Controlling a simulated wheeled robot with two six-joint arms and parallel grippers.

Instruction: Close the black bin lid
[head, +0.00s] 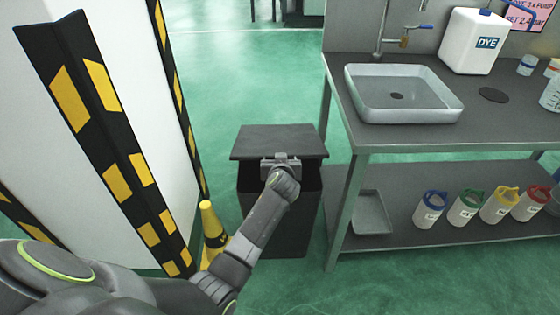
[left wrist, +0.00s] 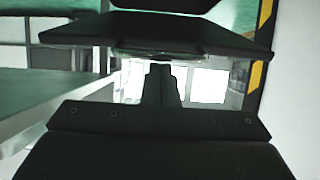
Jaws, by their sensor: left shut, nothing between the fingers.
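The black bin (head: 298,238) stands on the green floor between the striped post and the bench. Its flat black lid (head: 278,139) sits over the top, and a dark gap shows under the lid's front edge, so it looks partly raised. My left gripper (head: 280,160) is shut and empty at the middle of that front edge. The head view does not settle whether it touches the lid. In the left wrist view the lid (left wrist: 150,32) spans the top as a dark slab, just beyond my shut fingers (left wrist: 160,84). My right gripper is in neither view.
A yellow cone (head: 213,226) and a black-and-yellow striped corner guard (head: 120,150) stand left of the bin. A steel bench (head: 352,190) with a sink (head: 403,95) and several coloured-lid bottles stands close on the right. Green floor is clear behind the bin.

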